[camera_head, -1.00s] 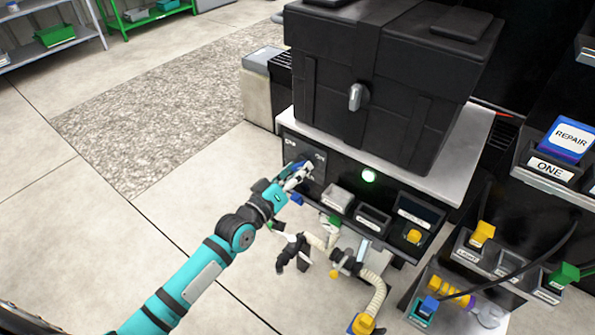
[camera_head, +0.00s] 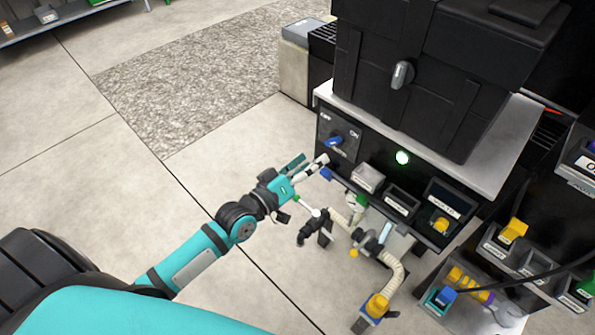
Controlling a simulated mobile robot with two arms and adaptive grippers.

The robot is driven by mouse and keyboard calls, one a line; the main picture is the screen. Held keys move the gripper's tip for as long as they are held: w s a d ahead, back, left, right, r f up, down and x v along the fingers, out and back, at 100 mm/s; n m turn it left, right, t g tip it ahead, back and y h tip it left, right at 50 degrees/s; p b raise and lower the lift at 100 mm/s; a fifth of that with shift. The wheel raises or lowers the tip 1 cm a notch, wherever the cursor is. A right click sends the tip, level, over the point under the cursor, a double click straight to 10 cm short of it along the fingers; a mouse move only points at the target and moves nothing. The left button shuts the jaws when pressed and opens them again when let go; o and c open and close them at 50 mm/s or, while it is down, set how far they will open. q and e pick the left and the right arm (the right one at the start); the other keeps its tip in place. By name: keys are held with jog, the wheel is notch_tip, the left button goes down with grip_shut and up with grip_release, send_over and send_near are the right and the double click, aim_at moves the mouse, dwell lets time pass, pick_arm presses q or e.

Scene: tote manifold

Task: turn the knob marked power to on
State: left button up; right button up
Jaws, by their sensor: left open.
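The blue knob (camera_head: 334,141) is on the black front panel (camera_head: 345,155) under the big black case, with OFF printed above its left and ON to its right. Its handle lies on a slant, with its upper right end toward the ON side. I cannot read a power label beside it. My left gripper (camera_head: 308,164) is open and empty, just below and left of the knob, apart from it. My right gripper is out of view.
Small labelled bins (camera_head: 402,202) stick out below the panel. Under them are a pale ribbed hose (camera_head: 392,272) and black fittings (camera_head: 314,228) close to my gripper. More bins with coloured parts stand at right. The floor on the left is clear.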

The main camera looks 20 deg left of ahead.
pick_arm(q)
jog(key=shift+v, duration=2.35)
jog(key=shift+f, duration=0.1)
